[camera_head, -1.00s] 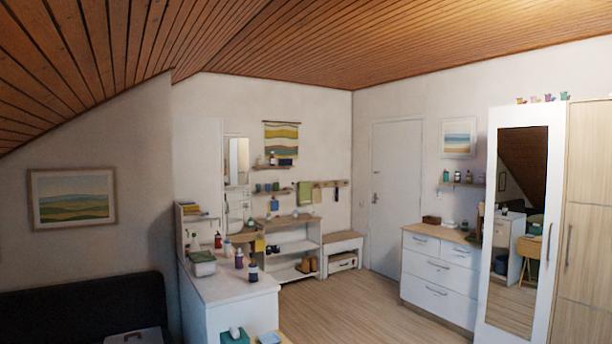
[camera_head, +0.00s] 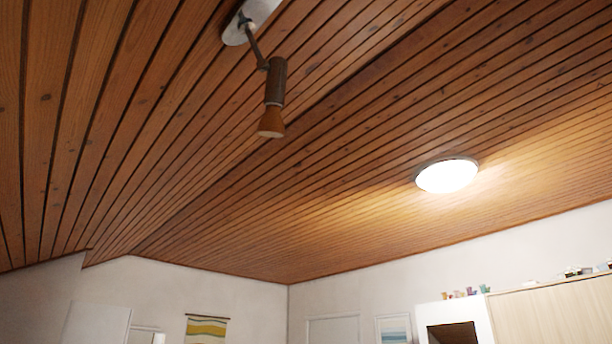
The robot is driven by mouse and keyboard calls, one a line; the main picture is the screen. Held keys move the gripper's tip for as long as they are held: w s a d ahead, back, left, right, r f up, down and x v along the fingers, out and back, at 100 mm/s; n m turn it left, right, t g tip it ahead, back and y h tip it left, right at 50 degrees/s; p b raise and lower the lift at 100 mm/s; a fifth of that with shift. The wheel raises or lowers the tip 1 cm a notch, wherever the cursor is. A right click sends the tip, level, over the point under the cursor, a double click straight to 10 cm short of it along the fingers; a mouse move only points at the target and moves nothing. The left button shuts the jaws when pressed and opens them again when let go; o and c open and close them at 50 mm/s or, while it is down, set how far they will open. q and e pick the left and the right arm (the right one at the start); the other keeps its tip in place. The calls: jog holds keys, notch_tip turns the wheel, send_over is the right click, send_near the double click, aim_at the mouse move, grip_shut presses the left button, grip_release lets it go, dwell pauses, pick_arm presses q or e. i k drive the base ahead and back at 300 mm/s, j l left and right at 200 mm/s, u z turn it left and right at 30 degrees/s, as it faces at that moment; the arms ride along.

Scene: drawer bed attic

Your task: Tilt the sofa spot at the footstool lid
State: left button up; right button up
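A spot lamp (camera_head: 274,90) hangs from the wooden ceiling at the upper middle of the head view. The flared end points almost straight down. Its light looks off. The footstool and its lid are not in view, and the sofa is not in view. Neither of my grippers shows.
A round ceiling light (camera_head: 447,175) is lit at the right. The sloped plank ceiling fills most of the view. Below are a wall hanging (camera_head: 206,329), the door top (camera_head: 333,329) and a tall wardrobe (camera_head: 545,314) with small items on top.

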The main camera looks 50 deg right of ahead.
aim_at(277, 74)
jog(key=k+l+u, duration=0.2)
jog(key=l, duration=0.55)
jog(key=k+l+u, duration=0.2)
jog(key=k+l, duration=0.3)
jog(key=l, duration=0.2)
jog(key=k+l+u, duration=0.2)
jog(key=k+l, duration=0.2)
jog(key=l, duration=0.25)
jog(key=k+l+u, duration=0.25)
jog(key=k+l, duration=0.2)
jog(key=l, duration=0.1)
